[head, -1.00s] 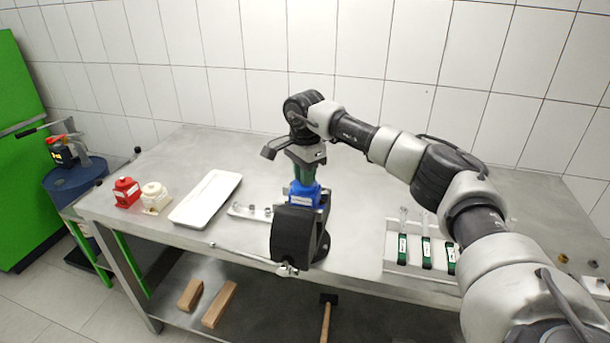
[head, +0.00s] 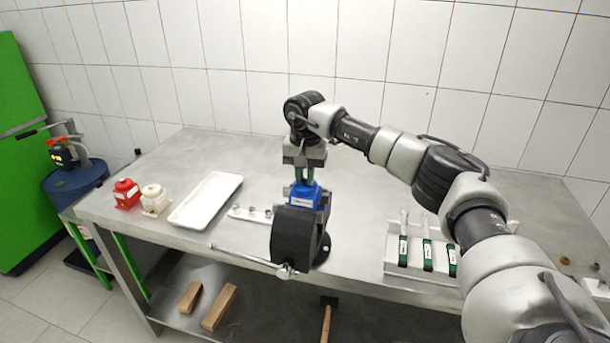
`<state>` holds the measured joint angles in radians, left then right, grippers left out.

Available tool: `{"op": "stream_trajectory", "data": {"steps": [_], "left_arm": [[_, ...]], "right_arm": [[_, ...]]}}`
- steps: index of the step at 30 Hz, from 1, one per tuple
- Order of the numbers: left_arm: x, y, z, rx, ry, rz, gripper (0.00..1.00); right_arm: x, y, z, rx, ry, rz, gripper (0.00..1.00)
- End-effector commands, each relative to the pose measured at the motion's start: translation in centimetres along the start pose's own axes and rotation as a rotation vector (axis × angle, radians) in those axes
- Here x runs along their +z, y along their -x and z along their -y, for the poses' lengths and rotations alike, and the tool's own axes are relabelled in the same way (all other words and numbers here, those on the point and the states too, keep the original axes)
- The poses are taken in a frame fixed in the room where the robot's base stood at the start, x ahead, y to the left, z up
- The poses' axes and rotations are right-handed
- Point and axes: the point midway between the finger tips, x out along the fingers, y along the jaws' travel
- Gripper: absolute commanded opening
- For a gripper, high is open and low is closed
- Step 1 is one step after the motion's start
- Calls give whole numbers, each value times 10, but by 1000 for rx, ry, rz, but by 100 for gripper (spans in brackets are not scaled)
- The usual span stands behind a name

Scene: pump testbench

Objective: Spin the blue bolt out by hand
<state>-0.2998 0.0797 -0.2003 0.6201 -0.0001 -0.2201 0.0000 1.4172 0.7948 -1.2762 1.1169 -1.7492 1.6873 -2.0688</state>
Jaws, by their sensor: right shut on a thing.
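A blue pump (head: 304,197) with a white label is held in a black vise (head: 296,236) at the front edge of the bench. My right gripper (head: 304,177) points straight down onto the top of the pump from above. The bolt itself is too small and too covered by the fingers to make out. My left gripper is not in view.
A rail with small parts (head: 246,213) lies beside the vise. Green-handled tools (head: 428,256) sit in a holder at right. The vise handle (head: 245,256) sticks out leftward.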

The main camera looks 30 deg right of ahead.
Motion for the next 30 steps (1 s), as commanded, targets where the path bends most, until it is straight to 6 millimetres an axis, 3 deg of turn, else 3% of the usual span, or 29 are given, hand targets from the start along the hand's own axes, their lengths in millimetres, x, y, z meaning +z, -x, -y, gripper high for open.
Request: {"op": "stream_trajectory", "data": {"steps": [17,18,23,30], "left_arm": [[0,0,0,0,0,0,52],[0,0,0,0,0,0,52],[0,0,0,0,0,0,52],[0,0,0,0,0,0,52]], "right_arm": [[0,0,0,0,37,0,0],[0,0,0,0,37,0,16],[0,0,0,0,37,0,41],[0,0,0,0,36,0,41]]}}
